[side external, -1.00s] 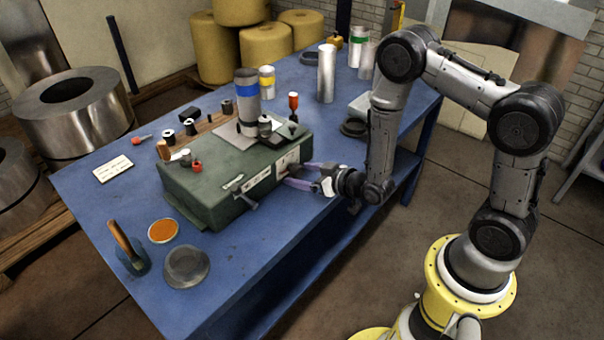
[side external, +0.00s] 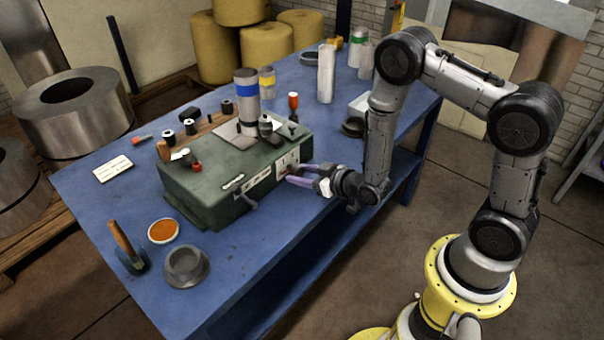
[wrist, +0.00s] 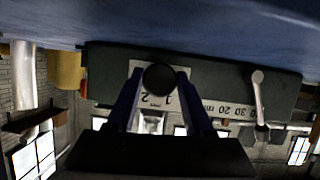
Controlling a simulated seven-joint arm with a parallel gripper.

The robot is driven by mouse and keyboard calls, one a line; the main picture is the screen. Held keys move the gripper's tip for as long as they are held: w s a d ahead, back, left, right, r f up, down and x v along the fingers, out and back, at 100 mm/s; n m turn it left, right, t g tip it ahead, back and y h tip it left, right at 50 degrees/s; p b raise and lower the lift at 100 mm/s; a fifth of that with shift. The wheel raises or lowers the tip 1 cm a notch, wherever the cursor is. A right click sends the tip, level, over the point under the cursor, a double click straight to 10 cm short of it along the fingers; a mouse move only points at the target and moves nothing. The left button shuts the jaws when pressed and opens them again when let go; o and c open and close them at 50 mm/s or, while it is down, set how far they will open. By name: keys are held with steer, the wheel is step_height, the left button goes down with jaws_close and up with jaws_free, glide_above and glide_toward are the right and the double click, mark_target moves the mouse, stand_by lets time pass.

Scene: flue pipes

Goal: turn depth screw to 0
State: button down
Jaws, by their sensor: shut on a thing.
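The depth screw is a round black knob (wrist: 159,78) on the end face of a green machine box (side external: 200,200). A white dial plate (wrist: 146,99) lies behind it, with a 1 and a 2 readable upside down in the wrist view; the knob and fingers hide the rest. My gripper (side external: 290,172) reaches the box's right end in the side view, its purple fingers shut on the knob. In the wrist view my gripper (wrist: 158,82) has one finger on each side of the knob. The pointer's exact reading cannot be told.
A lever with a pale handle (wrist: 259,90) and a number scale (wrist: 226,109) sit beside the dial. A blue-banded cylinder (side external: 247,100) stands on the box. A grey dish (side external: 186,266) and orange disc (side external: 163,230) lie on the blue table (side external: 100,215).

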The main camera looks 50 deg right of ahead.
steer(key=shift+n+h, duration=0.3)
steer(key=shift+c, duration=1.5)
jaws_free()
steer(key=v, duration=1.3)
steer(key=shift+s+r, duration=0.2)
steer(key=shift+s, duration=0.2)
